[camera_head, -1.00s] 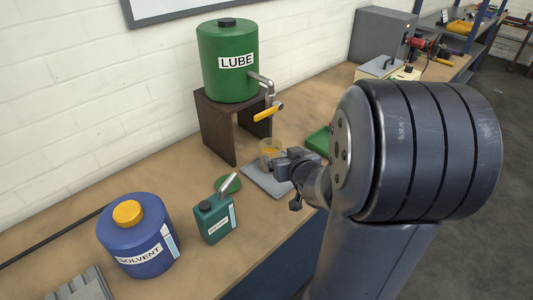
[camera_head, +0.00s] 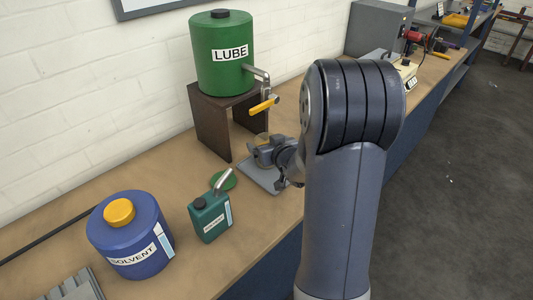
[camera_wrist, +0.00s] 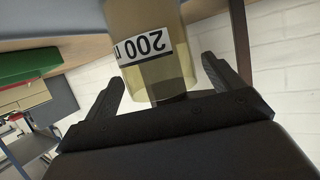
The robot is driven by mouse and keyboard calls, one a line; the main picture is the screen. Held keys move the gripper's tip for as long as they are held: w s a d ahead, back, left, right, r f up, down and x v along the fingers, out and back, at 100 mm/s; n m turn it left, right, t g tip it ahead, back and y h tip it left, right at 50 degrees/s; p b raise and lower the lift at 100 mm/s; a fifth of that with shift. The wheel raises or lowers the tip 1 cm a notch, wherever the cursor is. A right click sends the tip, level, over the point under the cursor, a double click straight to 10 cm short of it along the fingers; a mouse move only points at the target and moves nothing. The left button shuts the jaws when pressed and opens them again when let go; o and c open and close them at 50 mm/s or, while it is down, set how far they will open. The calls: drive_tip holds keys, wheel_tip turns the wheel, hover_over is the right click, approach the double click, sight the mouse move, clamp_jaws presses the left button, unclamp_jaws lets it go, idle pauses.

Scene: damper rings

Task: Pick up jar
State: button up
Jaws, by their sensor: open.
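The jar (camera_wrist: 150,45) is clear, with yellowish contents and a white label reading "200" that appears upside down in the wrist view. My gripper (camera_wrist: 165,75) is open, with one dark finger on each side of the jar's near end. I cannot tell whether either finger touches it. In the head view, my gripper (camera_head: 264,154) is at the grey pad below the lube tap. Only a little of the jar (camera_head: 262,137) shows there, behind the gripper.
The green lube tank (camera_head: 222,60) stands on a brown stand (camera_head: 211,125), its yellow-handled tap (camera_head: 263,105) above the gripper. A grey pad (camera_head: 256,178) lies below. A small green can (camera_head: 210,217) and a blue solvent drum (camera_head: 129,240) stand to the left.

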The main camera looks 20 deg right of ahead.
drive_tip(key=shift+x, duration=1.45)
drive_tip(key=c, duration=1.2)
